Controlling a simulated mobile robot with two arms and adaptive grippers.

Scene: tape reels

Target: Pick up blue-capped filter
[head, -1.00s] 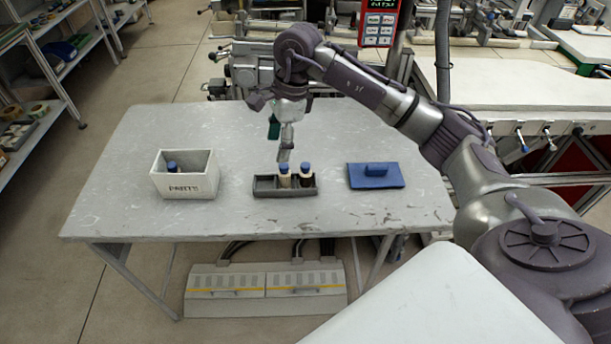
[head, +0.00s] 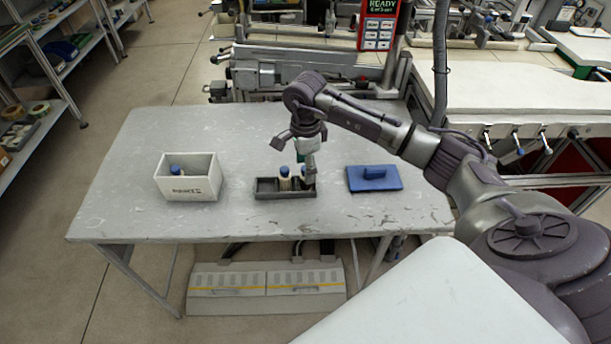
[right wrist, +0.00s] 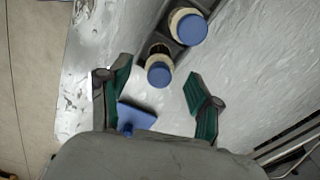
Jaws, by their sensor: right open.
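Two cream filters with blue caps stand in a dark tray (head: 268,194) on the table. The left filter (head: 284,181) shows clearly in the head view. The right filter (head: 301,176) is mostly hidden by my right gripper (head: 309,181), which points down at the tray's right end. In the right wrist view, my right gripper (right wrist: 157,72) is open, with the nearer filter (right wrist: 159,72) appearing between its green-padded fingers and the other filter (right wrist: 189,27) beyond. I cannot tell how far the fingertips reach down beside the filter. My left gripper is not in view.
A white parts box (head: 201,189) at the left of the table holds a blue-capped filter (head: 175,171). A blue block with a handle (head: 374,179) lies right of the tray, close to my gripper. The table between box and tray is clear.

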